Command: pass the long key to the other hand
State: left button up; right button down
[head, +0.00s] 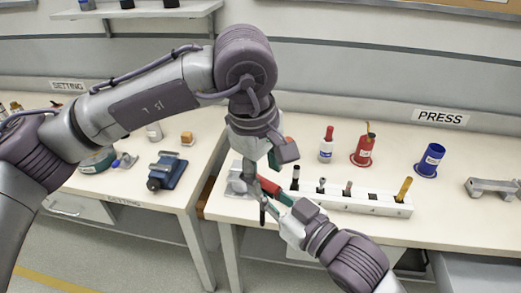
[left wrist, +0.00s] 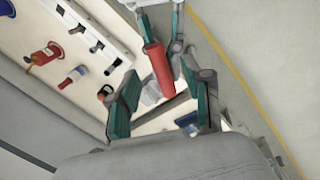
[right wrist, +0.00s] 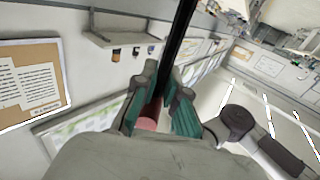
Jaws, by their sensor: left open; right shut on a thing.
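The long key's red handle (head: 268,185) is held in my right gripper (head: 273,201), above the front edge of the press bench. In the left wrist view, the red handle (left wrist: 158,70) sticks out from the right gripper's fingers toward the space between my left fingers. My left gripper (head: 268,164) is open and points down over the handle, its fingers apart on either side, with no clear contact. In the right wrist view, part of the red handle (right wrist: 148,120) shows between the right fingers. A dark bar rises beyond them, perhaps the key's shaft.
A white rack (head: 375,205) with several upright tools stands on the press bench just right of the grippers. Behind it are a red-capped bottle (head: 326,146), a red can (head: 363,151) and a blue can (head: 430,160). A blue vise (head: 168,171) sits on the left bench.

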pick_arm(q)
jog(key=shift+w+d+f, duration=0.15)
jog(key=shift+f, duration=0.95)
grip_shut()
pick_arm(e)
jog(key=c, duration=1.2)
grip_release()
jog(key=shift+o, duration=0.2)
